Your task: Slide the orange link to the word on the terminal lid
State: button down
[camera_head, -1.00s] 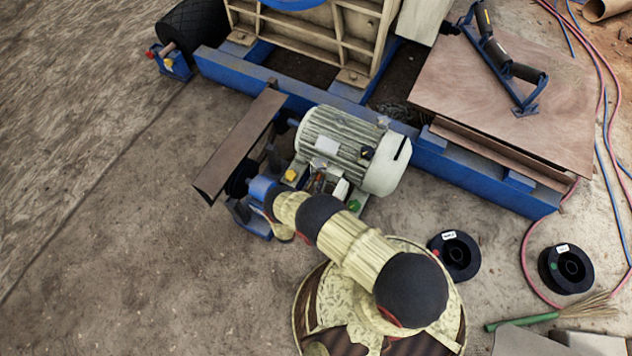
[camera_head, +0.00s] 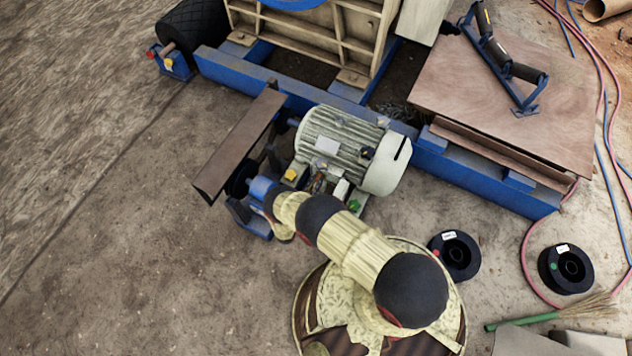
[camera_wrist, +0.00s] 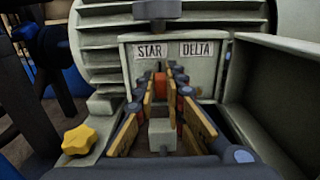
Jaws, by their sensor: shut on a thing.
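The orange link (camera_wrist: 160,86) shows as a small orange piece between the fingertips of my gripper (camera_wrist: 163,82), which is shut on it. More orange shows just right of the right fingertip. Much of the link is hidden by the fingers. Behind it stands a pale grey panel (camera_wrist: 179,73) with two white labels, STAR (camera_wrist: 151,50) on the left and DELTA (camera_wrist: 196,49) on the right. The link is below the labels, under the right end of STAR. In the head view, my gripper is mostly hidden by my arm at the motor's terminal box (camera_head: 340,190).
A yellow star knob (camera_wrist: 80,139) stands left of my fingers. A grey wall (camera_wrist: 280,85) rises close on the right. The ribbed motor (camera_head: 345,140) lies behind. A brown belt guard (camera_head: 240,145) is at left. Two black spools (camera_head: 455,255) lie on the ground at right.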

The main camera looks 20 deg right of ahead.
aim_at(330, 176)
jog(key=shift+s+d, duration=1.6)
jog(key=c, duration=1.9)
grip_release()
jog(key=shift+o, duration=0.3)
jog(key=shift+s+a, duration=0.15)
jog(key=shift+a, duration=0.05)
jog(key=v, duration=1.1)
jog(key=shift+s+a, duration=0.15)
jog(key=shift+s, duration=0.05)
